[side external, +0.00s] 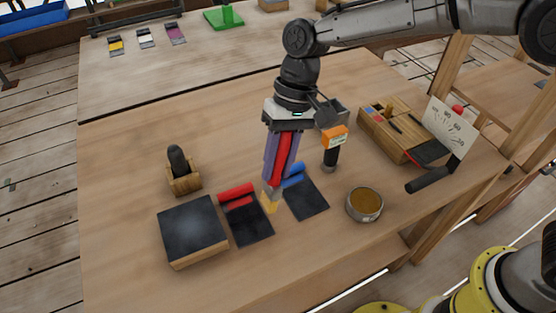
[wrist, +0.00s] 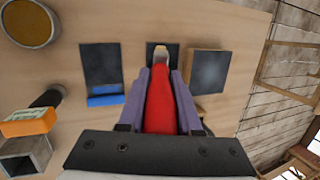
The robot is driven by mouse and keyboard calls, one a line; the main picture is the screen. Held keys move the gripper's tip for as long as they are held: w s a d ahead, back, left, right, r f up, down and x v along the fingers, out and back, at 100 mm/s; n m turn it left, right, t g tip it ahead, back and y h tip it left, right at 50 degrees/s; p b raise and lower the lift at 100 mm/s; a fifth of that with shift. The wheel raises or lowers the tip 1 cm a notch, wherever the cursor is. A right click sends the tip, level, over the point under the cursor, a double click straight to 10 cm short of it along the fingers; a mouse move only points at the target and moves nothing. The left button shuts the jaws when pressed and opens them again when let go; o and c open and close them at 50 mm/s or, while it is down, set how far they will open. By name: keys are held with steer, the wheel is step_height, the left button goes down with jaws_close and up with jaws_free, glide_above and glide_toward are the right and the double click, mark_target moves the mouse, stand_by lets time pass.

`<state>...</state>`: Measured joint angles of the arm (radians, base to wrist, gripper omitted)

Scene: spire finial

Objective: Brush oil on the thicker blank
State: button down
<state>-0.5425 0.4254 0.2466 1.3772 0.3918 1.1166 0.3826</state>
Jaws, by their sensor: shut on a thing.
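My gripper (side external: 279,155) is shut on a brush (wrist: 160,100) with a red handle and pale tip, pointing down. The tip shows in the wrist view in front of a dark pad (wrist: 150,48); whether it touches is unclear. In the side view a dark pad with red pieces at its far end (side external: 252,225) lies left of the tip, and one with blue pieces (side external: 307,200) lies right. A round tin (side external: 364,205) of amber liquid, seemingly oil, stands at the right. I cannot tell which thing is the thicker blank.
A dark-topped wooden block (side external: 192,230) and a small wooden holder with a black object (side external: 182,170) stand left. A wooden box (side external: 385,125) and white card (side external: 450,127) are at right.

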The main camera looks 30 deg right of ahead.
mark_target(273, 190)
steer(key=x, duration=0.4)
steer(key=w+d+x, duration=0.1)
steer(key=x, duration=0.2)
steer(key=shift+w+f, duration=0.15)
steer(key=shift+f, duration=0.15)
steer(key=shift+a, duration=3.45)
steer(key=shift+d, duration=4)
steer(key=shift+r, duration=4.05)
